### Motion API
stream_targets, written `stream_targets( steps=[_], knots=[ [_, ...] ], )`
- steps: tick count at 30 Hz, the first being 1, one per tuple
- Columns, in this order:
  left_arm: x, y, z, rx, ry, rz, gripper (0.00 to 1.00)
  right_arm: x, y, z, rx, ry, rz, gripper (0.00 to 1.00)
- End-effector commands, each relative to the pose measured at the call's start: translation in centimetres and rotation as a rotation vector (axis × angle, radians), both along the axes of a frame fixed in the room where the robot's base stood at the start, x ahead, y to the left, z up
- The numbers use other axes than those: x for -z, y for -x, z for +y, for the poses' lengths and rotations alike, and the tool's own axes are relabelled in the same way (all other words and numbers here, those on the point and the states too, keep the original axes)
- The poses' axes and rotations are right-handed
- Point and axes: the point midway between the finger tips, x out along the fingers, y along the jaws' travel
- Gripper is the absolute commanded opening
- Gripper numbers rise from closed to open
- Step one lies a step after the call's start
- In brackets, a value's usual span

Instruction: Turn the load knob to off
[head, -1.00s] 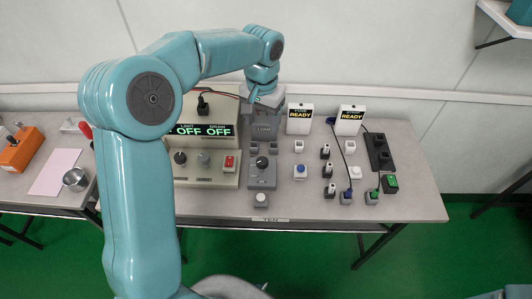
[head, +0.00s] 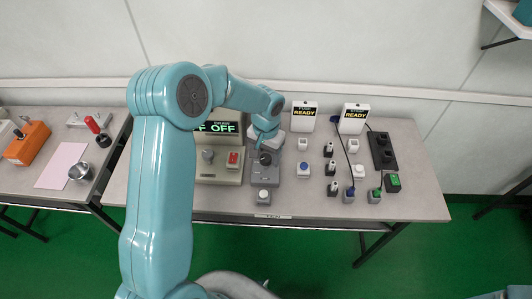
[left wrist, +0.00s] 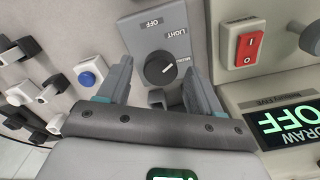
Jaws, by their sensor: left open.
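The load knob (head: 265,159) is a round black knob on a grey box (head: 263,180) on the table. In the left wrist view the knob (left wrist: 160,68) shows a white pointer line aimed toward a partly hidden label on its right. The labels OFF and LIGHT stand on the box face around it. My left gripper (head: 264,143) is just behind the knob in the head view. In the left wrist view the gripper's two fingers (left wrist: 158,76) are apart, one on each side of the knob, with nothing held. Contact with the knob is not visible. My right gripper is out of view.
A beige tester (head: 218,176) with a red rocker switch (head: 235,159) and a green OFF display stands close left of the grey box. Right of it are a blue button (head: 304,169), several small switches and plugs, and a black power strip (head: 381,152).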

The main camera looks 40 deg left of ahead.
Motion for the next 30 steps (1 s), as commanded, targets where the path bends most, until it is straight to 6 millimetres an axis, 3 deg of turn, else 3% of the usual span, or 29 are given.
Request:
stream_targets(
  steps=[2,3,8,20,30],
  knots=[
    [0.0,0.0,0.0,0.000,0.000,0.000,0.65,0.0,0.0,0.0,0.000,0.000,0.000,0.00],
    [0.0,0.0,0.0,0.000,0.000,0.000,0.59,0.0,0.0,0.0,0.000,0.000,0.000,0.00],
    [0.0,0.0,0.0,0.000,0.000,-0.001,0.09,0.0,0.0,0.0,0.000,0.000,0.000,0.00],
    [0.1,0.0,0.0,-0.064,0.000,-0.003,0.09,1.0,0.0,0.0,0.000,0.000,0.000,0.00],
    [0.3,-0.1,0.1,-0.322,-0.001,-0.005,0.09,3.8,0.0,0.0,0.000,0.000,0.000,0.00]
  ],
)
